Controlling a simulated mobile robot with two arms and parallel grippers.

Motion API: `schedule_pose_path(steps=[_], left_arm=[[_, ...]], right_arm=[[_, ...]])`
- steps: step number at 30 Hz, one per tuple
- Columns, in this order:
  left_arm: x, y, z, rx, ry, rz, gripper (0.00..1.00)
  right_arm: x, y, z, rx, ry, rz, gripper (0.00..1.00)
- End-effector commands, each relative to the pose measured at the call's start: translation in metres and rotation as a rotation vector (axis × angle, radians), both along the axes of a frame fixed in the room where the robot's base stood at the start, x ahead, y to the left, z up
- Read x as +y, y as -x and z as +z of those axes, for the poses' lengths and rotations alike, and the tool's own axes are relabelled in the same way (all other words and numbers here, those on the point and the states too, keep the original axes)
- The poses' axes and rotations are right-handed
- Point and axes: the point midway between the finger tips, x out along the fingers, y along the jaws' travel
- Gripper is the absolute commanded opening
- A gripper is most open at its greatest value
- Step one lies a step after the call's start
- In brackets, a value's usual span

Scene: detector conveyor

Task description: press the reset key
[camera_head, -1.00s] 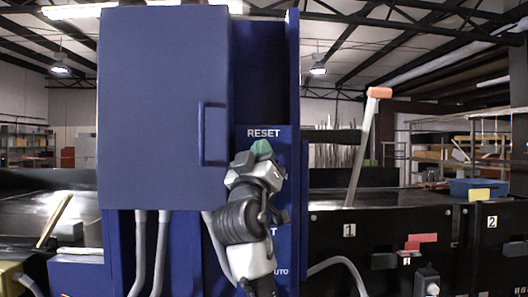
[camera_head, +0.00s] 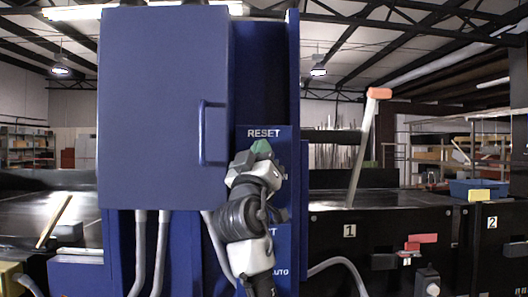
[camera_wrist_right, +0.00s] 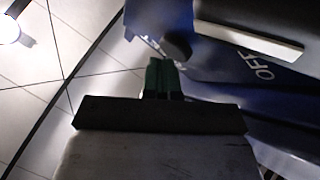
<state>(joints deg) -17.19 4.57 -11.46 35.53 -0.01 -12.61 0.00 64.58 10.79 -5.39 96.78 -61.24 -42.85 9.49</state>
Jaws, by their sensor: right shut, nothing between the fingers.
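My right gripper (camera_head: 262,148) has green fingertips and is shut with nothing between them. In the head view it is in front of the blue panel, just below the white RESET label (camera_head: 264,133). The reset key is not clearly visible there; my gripper and wrist cover the panel below the label. In the right wrist view the green fingers (camera_wrist_right: 160,75) point at a blue surface, close to a dark rounded part (camera_wrist_right: 177,45). I cannot tell whether that part is the key or whether the fingers touch it. My left gripper is not in view.
A large blue cabinet door (camera_head: 165,90) with a handle (camera_head: 213,133) stands left of my gripper. A lever with an orange grip (camera_head: 379,93) rises at the right above a black housing marked 1. An OFF label (camera_wrist_right: 258,66) shows in the wrist view.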

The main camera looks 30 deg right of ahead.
Motion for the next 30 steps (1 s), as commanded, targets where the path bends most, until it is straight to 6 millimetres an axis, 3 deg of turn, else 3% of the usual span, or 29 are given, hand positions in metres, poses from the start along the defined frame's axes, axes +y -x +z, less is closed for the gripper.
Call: schedule_pose_path(steps=[30], left_arm=[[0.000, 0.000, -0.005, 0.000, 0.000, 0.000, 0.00]], right_arm=[[0.012, 0.019, -0.001, 0.000, 0.000, 0.000, 0.00]])
